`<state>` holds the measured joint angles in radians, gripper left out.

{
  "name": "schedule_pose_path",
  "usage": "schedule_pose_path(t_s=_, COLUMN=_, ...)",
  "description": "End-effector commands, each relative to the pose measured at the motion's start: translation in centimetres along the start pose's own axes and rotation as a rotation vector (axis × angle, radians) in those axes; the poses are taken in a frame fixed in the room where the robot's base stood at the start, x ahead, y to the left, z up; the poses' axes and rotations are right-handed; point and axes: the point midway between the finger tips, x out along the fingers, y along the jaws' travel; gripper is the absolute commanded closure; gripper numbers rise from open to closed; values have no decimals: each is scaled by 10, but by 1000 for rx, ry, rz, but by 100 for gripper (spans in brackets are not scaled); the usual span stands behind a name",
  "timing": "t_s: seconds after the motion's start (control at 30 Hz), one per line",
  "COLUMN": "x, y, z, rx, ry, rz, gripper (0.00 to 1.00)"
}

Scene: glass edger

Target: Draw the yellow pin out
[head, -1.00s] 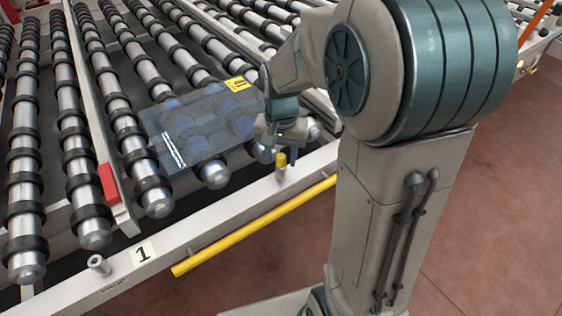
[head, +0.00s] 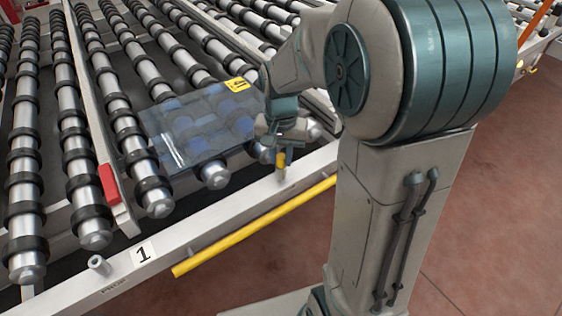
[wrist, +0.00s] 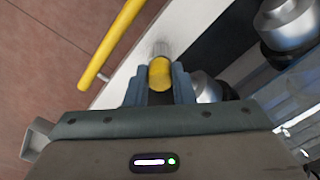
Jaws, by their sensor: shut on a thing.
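The yellow pin (head: 281,160) stands upright at the white rail along the front of the roller table, with a grey metal socket under it. My gripper (head: 281,150) is over it from above, and in the wrist view the gripper (wrist: 159,80) has its two blue-grey fingers on either side of the pin's yellow head (wrist: 159,73). The fingers are shut on the pin. The pin's lower end is hidden, so I cannot tell how deep it sits in the socket.
A clear glass pane (head: 195,128) with a yellow label lies on the rollers just left of my gripper. A yellow bar (head: 255,226) runs along the rail's outer side. An empty socket (head: 99,265) stands near the "1" label (head: 143,253). A red block (head: 108,183) sits between rollers.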

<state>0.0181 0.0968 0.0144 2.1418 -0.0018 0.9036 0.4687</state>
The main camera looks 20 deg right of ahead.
Motion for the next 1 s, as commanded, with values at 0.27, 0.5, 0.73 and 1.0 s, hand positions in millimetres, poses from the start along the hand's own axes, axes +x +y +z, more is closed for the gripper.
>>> schedule_pose_path(t_s=0.27, x=-7, y=0, z=0, rx=0, ry=1, rz=-1, gripper=100)
schedule_pose_path(t_s=0.5, x=-11, y=0, z=0, rx=0, ry=1, rz=0, gripper=100)
schedule_pose_path(t_s=0.73, x=-11, y=0, z=0, rx=0, ry=1, rz=0, gripper=100)
schedule_pose_path(t_s=1.0, x=-17, y=0, z=0, rx=0, ry=1, rz=0, gripper=100)
